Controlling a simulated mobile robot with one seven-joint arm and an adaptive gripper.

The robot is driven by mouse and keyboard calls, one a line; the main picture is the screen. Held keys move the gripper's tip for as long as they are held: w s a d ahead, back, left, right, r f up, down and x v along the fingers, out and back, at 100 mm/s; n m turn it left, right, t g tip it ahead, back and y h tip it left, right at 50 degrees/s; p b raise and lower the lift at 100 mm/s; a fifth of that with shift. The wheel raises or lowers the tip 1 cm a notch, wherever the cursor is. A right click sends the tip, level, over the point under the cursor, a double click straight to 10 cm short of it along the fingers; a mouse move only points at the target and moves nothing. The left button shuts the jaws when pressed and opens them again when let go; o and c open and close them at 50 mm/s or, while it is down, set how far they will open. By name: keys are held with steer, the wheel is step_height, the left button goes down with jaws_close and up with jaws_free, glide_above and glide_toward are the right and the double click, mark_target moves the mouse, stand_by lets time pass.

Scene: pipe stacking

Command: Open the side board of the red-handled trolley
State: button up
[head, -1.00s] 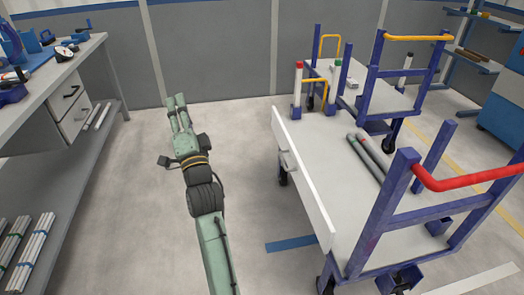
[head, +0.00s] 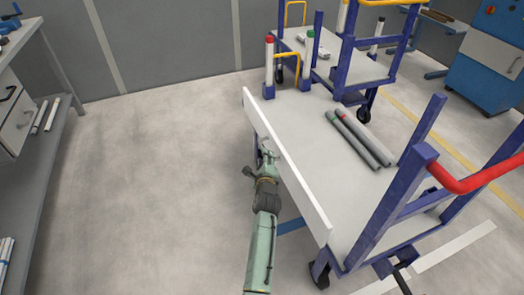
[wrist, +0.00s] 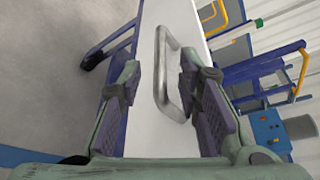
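The red-handled trolley stands at the right in the head view, with its red handle (head: 472,182) and blue frame. Its white side board (head: 287,165) stands upright along the left edge of the deck. In the wrist view a metal handle (wrist: 160,75) is fixed to the white board. My gripper (head: 266,158) is at the outer face of the board in the head view. In the wrist view my gripper (wrist: 158,85) is open, with one finger on each side of the handle. I cannot tell whether a finger touches it.
Two grey pipes (head: 359,138) lie on the trolley deck (head: 300,120). A second trolley with a yellow handle stands behind. A workbench with drawers (head: 17,120) is at the left. The floor (head: 150,180) between bench and trolley is clear.

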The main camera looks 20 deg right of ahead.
steer(key=x, duration=0.5)
steer(key=shift+w+b, duration=0.3)
steer(key=shift+w, duration=0.05)
steer(key=shift+c, duration=0.3)
jaws_close()
